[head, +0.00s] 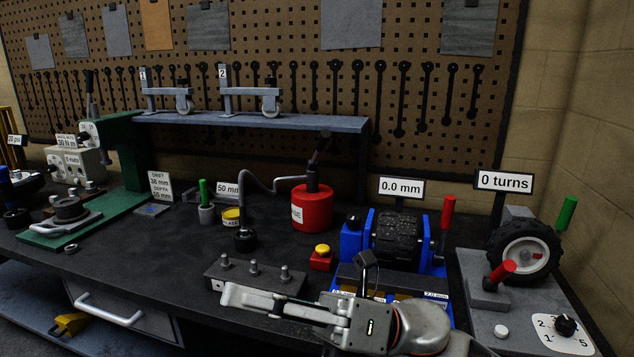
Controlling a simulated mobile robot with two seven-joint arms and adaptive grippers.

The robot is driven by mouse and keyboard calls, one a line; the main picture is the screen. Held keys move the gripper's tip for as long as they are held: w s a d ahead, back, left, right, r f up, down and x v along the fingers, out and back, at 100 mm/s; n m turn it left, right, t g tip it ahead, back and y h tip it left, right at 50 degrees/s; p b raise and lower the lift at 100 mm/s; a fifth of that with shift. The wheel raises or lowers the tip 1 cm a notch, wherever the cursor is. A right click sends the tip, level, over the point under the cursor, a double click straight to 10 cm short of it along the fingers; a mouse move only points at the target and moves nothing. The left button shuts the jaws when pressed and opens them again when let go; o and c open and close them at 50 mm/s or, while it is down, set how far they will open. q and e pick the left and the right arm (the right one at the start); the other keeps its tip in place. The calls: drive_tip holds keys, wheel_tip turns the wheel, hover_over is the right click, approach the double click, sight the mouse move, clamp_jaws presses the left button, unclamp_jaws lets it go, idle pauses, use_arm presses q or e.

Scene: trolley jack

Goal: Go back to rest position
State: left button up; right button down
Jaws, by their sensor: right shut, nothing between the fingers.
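My right gripper (226,293) comes in from the bottom right and points left. It is shut and empty, and shows low in front of the bench, below a grey block with several studs (255,276). Its wrist hides part of the blue fixture behind it. My left gripper is not in view.
A red canister (312,208), a yellow-topped red button (321,257) and a blue fixture (350,245) stand behind my right arm. A wheel stand (524,252) with red and green handles is at right. A green press (122,150) is at left.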

drive_tip(key=w+d+f+m+t+h, duration=0.1)
drive_tip(key=w+d+f+m+t, duration=0.3)
drive_tip(key=m+t, duration=0.5)
drive_tip(key=w+d+f+m+t+h, duration=0.1)
drive_tip(key=w+d+f+m+t, duration=0.2)
drive_tip(key=w+f+m+t, duration=0.45)
drive_tip(key=w+d+f+m+t+h, duration=0.1)
drive_tip(key=d+f+m+t+h, duration=0.1)
drive_tip(key=d+f+m+h, duration=0.45)
drive_tip(key=d+f+m+t+h, duration=0.1)
drive_tip(key=f+m+t+h, duration=0.15)
drive_tip(key=f+m, duration=0.5)
drive_tip(key=s+d+f+m+g+h, duration=0.2)
drive_tip(key=s+d+f+m+h, duration=0.1)
drive_tip(key=f, duration=0.6)
drive_tip(key=s+d+f+m+g+h, duration=0.2)
drive_tip(key=s+d+f+m+h, duration=0.1)
drive_tip(key=s+d+f+m, duration=0.3)
drive_tip(key=s+d+f+m+g+h, duration=0.2)
drive_tip(key=s+d+f+m, duration=0.2)
drive_tip(key=s+f, duration=0.3)
wheel_tip(320, 180, down, 5)
drive_tip(key=shift+s+d+f+g+h, duration=0.1)
drive_tip(key=shift+s+d+g+h, duration=0.2)
drive_tip(key=shift+d+h, duration=0.15)
drive_tip(key=shift+w, duration=0.1)
